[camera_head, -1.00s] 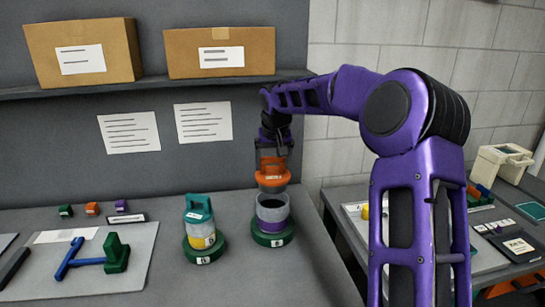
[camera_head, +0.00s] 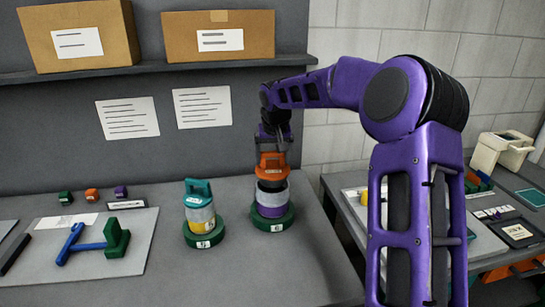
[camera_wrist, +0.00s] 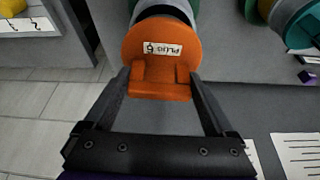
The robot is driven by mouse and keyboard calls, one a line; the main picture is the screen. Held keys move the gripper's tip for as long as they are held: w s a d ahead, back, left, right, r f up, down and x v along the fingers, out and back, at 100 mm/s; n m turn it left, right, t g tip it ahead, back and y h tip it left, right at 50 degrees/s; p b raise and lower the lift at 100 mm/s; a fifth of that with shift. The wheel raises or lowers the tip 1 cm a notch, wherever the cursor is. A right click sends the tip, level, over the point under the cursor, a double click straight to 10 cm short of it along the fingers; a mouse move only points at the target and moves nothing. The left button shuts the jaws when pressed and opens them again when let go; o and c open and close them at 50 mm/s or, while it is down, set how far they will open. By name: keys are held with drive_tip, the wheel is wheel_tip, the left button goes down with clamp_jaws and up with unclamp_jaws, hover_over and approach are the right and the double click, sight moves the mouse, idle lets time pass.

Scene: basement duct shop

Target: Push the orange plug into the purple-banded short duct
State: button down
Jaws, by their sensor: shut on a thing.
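The orange plug (camera_head: 273,164) is upright in my gripper (camera_wrist: 163,88), which is shut on its raised grip. In the wrist view the plug's round top (camera_wrist: 160,48) and its label face me, with a finger on each side. The short duct with the purple band (camera_head: 270,208) stands upright on a round green base (camera_head: 273,223). The plug is just above the duct's mouth, roughly in line with it. A dark strip shows between them, so I cannot tell whether the lower edge touches or enters. The duct's grey wall (camera_wrist: 165,12) shows partly behind the plug.
A duct with a yellow band (camera_head: 202,227) and a teal plug (camera_head: 198,190) stands close by on the left. A board with a blue and green tool (camera_head: 85,246) lies farther left. A shelf with boxes (camera_head: 220,45) is above. The front of the bench is clear.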

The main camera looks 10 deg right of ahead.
sight(273, 168)
drive_tip(key=shift+f, duration=0.2)
drive_tip(key=shift+f+b, duration=1.45)
drive_tip(key=shift+f, duration=0.4)
unclamp_jaws()
drive_tip(key=p+v, duration=0.1)
drive_tip(key=v, duration=1.6)
drive_tip(key=shift+r, duration=0.2)
